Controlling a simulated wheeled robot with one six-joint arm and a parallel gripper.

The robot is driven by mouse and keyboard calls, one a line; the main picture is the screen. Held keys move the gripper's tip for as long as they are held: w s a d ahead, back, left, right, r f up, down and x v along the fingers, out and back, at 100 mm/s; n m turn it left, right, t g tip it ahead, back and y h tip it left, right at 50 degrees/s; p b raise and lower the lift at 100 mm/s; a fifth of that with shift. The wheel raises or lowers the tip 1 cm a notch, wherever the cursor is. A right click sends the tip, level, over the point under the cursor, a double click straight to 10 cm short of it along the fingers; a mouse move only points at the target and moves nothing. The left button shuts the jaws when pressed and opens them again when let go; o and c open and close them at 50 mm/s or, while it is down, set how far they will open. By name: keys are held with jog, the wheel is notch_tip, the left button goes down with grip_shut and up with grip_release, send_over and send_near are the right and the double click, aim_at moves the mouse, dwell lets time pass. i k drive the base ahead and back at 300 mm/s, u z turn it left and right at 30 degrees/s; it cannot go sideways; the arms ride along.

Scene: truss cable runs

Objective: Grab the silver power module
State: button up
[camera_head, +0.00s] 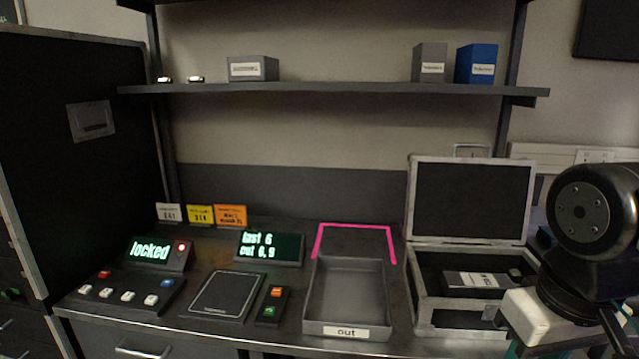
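An open silver-edged case (420,318) stands at the right of the bench with its lid up. A dark grey box with a pale label (478,280) lies inside it; I cannot tell whether it is the silver power module, as the label is too small to read. Part of my arm, with a round black joint, fills the right edge. A pale block (540,316) at its lower end overlaps the case's front right corner in the picture. My gripper's fingers are not clearly visible, so I cannot tell their state.
A grey tray marked "out" (346,331) sits at bench centre, with a pink bracket outline (355,226) behind it. Left are a "locked" display (152,251), a button panel (125,296) and a dark pad (223,296). The shelf (330,90) holds boxes and two small silvery items.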

aim_at(485, 286)
jog(key=k, duration=0.6)
jog(key=z, duration=0.55)
jog(key=i, duration=1.25)
jog(key=u, duration=0.15)
